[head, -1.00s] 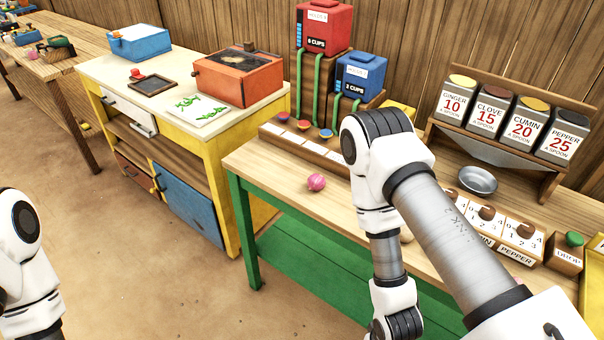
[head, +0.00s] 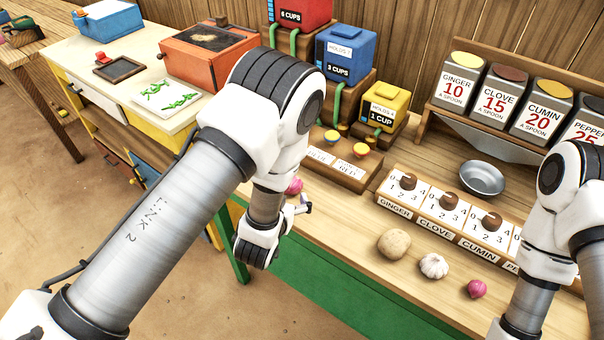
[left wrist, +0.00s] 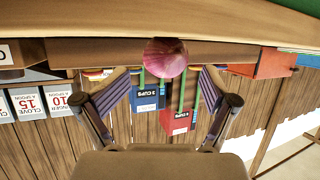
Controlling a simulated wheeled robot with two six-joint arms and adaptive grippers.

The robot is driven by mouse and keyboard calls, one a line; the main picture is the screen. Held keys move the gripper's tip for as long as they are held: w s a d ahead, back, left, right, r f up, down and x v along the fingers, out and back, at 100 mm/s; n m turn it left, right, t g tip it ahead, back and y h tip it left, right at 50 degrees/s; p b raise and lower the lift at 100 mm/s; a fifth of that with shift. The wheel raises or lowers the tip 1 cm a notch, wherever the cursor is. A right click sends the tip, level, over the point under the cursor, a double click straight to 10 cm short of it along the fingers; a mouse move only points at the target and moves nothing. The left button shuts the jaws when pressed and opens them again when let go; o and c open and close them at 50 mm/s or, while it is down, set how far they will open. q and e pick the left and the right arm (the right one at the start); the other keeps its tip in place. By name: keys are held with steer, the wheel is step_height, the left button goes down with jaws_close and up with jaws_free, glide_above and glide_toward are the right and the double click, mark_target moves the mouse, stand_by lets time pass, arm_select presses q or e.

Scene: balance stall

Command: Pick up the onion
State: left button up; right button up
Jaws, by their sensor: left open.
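The onion (head: 295,186), round and pink-purple, sits near the left end of the wooden table in the head view, partly hidden by my left arm. In the left wrist view the onion (left wrist: 165,57) shows centred between and above the spread fingertips, and nothing is held. My left gripper (head: 304,204) is mostly hidden behind its wrist in the head view, close to the onion. The left gripper (left wrist: 163,80) is open and empty in the wrist view. My right arm is at the right edge, its gripper out of view.
A potato (head: 394,244), a garlic bulb (head: 433,266) and a smaller pink bulb (head: 477,289) lie along the table's front. Behind the onion stand a button box (head: 345,172) and the blue dispenser (head: 346,52). The spice dials (head: 445,205) and a metal bowl (head: 482,178) are right.

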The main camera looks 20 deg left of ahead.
arm_select(q)
steer(key=shift+w+a+r+p, duration=0.15)
steer(key=shift+w+a+p, duration=0.15)
steer(key=shift+p, duration=0.2)
steer(key=shift+p+x, duration=0.45)
steer(key=shift+x, duration=0.5)
steer(key=x, duration=0.3)
steer(key=shift+a+f, duration=0.1)
steer(key=shift+f, duration=0.25)
steer(key=shift+s, duration=0.1)
steer(key=shift+s+r, duration=0.1)
steer(key=shift+r, duration=0.1)
steer(key=c, duration=1.3)
arm_select(e)
steer(key=shift+s+a+r, duration=0.15)
steer(key=shift+s+r, duration=0.1)
steer(key=shift+r, duration=0.35)
steer(key=shift+s+a+r, duration=0.1)
steer(key=shift+s+r, duration=0.1)
steer(key=shift+r, duration=0.4)
